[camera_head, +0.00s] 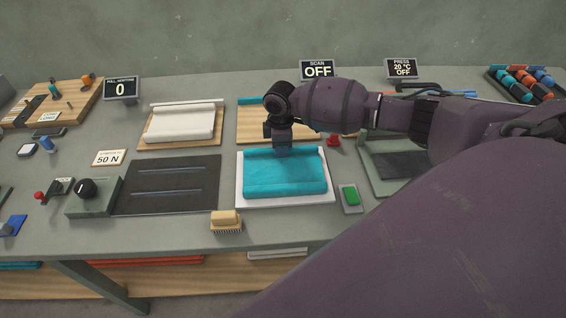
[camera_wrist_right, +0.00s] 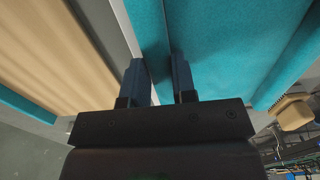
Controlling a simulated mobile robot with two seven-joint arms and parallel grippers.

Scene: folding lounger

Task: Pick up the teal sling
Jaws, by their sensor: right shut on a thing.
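The teal sling (camera_head: 284,182) lies folded on a white board (camera_head: 247,203) in the middle of the bench. My right gripper (camera_head: 283,148) is at its far edge, pointing down. In the right wrist view the sling (camera_wrist_right: 222,45) fills the upper middle and right. There the two fingers of my right gripper (camera_wrist_right: 161,75) stand on either side of a teal fold and are shut on it. The sling appears to rest on the board still. My left gripper is not in view.
A brush (camera_head: 226,220) and a green button (camera_head: 351,195) flank the board's front. A dark slotted plate (camera_head: 168,205) lies to the left. A wooden board (camera_head: 250,130) lies behind, and a red knob (camera_head: 334,140) stands right of my gripper.

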